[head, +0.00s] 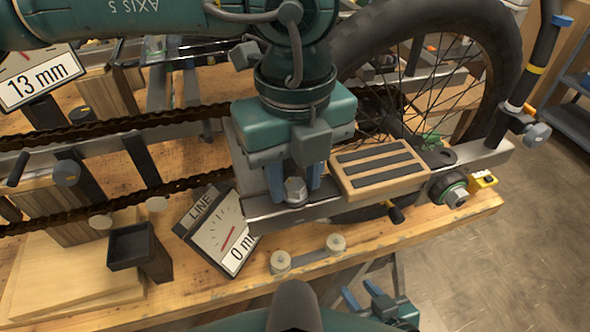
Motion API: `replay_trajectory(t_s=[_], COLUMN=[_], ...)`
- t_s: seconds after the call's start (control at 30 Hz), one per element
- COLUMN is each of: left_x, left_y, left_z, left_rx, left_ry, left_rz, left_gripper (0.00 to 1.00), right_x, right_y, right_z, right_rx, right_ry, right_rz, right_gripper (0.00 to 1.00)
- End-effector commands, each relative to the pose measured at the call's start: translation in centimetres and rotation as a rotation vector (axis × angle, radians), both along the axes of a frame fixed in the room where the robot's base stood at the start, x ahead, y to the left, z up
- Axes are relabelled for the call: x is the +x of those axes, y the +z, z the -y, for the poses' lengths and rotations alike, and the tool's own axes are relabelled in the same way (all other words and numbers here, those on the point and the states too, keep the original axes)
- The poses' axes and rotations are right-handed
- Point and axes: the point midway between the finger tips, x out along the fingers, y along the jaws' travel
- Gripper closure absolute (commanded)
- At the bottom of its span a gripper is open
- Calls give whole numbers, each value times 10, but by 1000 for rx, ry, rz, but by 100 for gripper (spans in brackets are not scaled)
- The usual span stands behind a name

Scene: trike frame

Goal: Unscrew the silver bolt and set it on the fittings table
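The silver bolt (295,191) stands upright at the front edge of the grey metal rail (345,205). My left gripper (295,182) points down over it, and its blue fingers sit against both sides of the bolt head. The bolt's shank is hidden, so I cannot tell how far it sits in the rail. My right gripper (361,292) is low in the picture, in front of the workbench, with its blue fingertips apart and nothing between them. A small wooden stand (345,188) with dark strips is right of the bolt; I cannot tell whether it is the fittings table.
A dial gauge marked LINE (225,235) lies left of the bolt. A black cup (132,245) and a link with two round ends (308,258) are on the wooden workbench (200,295). A wheel (505,60) and an axle nut (457,197) are to the right. Chains run left.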

Motion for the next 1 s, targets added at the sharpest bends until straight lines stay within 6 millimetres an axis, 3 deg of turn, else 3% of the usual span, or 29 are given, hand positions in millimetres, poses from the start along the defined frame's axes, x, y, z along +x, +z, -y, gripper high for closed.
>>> replay_trajectory(t_s=[0.27, 0.8, 1.0], left_x=[0, 0, 0], left_y=[0, 0, 0], left_z=[0, 0, 0], left_rx=[-1, -3, -1], left_ry=[-65, -901, -1049], left_rz=[-2, -1, -1], left_gripper=[67, 67, 67], right_x=[0, -1, 0], right_y=[0, -1, -1], right_z=[0, 3, 3], right_rx=[-1, -11, -11], right_ry=[0, 8, 8], right_rz=[0, 1, 1], right_gripper=[64, 64, 64])
